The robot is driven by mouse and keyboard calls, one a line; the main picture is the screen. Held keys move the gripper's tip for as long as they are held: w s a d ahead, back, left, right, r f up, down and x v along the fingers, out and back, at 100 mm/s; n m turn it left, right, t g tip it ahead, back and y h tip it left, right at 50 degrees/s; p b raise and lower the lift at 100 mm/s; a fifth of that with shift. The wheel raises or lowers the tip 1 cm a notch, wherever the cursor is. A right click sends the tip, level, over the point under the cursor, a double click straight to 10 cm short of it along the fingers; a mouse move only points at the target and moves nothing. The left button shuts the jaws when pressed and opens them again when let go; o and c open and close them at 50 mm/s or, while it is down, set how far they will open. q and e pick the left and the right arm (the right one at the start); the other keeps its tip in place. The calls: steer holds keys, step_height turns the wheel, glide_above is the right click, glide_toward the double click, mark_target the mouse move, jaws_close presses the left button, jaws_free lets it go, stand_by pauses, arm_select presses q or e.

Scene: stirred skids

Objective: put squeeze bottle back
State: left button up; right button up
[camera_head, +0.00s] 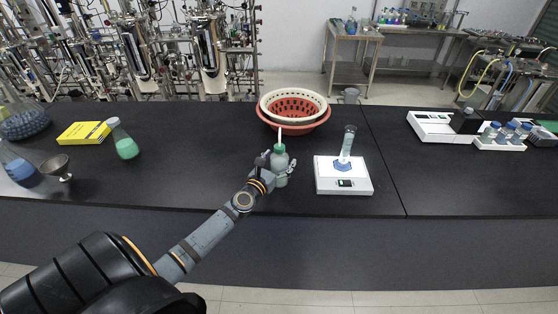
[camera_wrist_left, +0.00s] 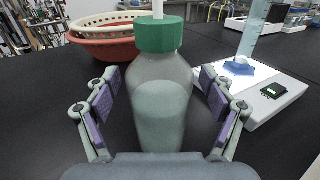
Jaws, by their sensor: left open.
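The squeeze bottle (camera_head: 280,160) is pale green with a green cap and a white nozzle. It stands upright on the black bench in front of the red and cream baskets. It also shows large in the left wrist view (camera_wrist_left: 163,100), between the two jaws. My left gripper (camera_head: 275,170) is open around the bottle, with a finger on each side and a visible gap to it. The bottle's base is hidden by the gripper's palm in the wrist view. My right gripper is in neither view.
A white balance (camera_head: 343,188) with a graduated cylinder (camera_head: 348,143) stands close to the right. The red basket (camera_head: 294,124) holds a cream one (camera_head: 270,98) behind. A flask (camera_head: 126,147) and a yellow box (camera_head: 84,133) are at left. Bench between flask and bottle is clear.

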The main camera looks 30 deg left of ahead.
arm_select(q)
steer(key=shift+r, duration=0.3)
steer(key=s+d+b, duration=0.1)
steer(key=s, duration=1.1)
steer(key=shift+f, duration=0.1)
